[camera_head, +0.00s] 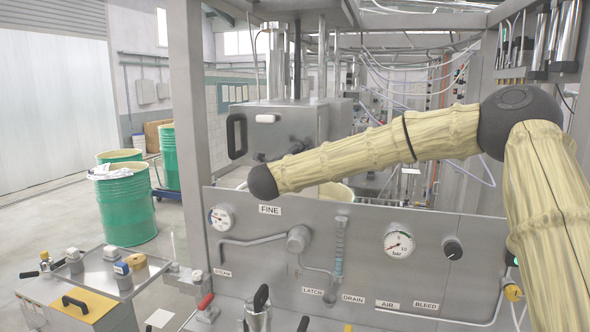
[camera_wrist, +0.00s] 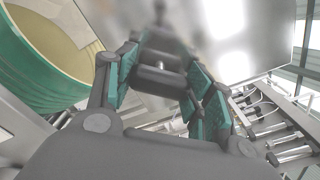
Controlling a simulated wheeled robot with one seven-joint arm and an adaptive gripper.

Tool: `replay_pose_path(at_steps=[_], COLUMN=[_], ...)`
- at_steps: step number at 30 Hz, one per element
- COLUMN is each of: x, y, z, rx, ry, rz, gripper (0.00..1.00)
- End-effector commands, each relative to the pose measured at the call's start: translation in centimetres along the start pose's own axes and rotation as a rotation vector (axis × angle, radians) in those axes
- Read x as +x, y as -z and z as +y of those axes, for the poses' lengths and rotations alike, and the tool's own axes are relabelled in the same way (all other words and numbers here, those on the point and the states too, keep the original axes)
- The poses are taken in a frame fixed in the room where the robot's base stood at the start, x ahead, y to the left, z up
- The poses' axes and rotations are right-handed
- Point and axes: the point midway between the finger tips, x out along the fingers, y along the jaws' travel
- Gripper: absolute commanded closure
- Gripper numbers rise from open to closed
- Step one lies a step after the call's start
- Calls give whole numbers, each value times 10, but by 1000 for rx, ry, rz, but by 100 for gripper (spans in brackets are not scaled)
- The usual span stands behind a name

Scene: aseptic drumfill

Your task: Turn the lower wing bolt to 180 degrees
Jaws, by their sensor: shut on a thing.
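My gripper (camera_wrist: 160,62) shows in the wrist view, with green pads on its dark fingers. The fingers close in on a dark grey wing bolt (camera_wrist: 158,45) in front of a shiny metal face (camera_wrist: 225,35). The bolt is mostly hidden between the fingertips, and its turn angle cannot be read. A blurred dark shape above it may be its reflection or another bolt. In the head view my gripper and the wing bolt are hidden; my forearm reaches left across the picture, its dark joint in front of the steel chamber.
A steel panel (camera_head: 340,215) with gauges, knobs and pipes stands below my arm. The steel chamber (camera_head: 285,135) with a dark handle (camera_head: 237,135) is behind it. Green drums (camera_head: 125,207) stand on the left floor. A drum rim (camera_wrist: 45,50) is at the wrist view's left.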

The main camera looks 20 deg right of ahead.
Motion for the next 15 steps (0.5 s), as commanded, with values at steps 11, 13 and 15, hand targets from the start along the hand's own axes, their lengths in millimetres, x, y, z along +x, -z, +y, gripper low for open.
replay_pose_path(at_steps=[11, 13, 15], x=[0, 0, 0], y=[1, 0, 0], z=[1, 0, 0], rx=[-359, -425, -493], ry=[1, 2, 2], rz=[0, 0, 1], gripper=[71, 71, 71])
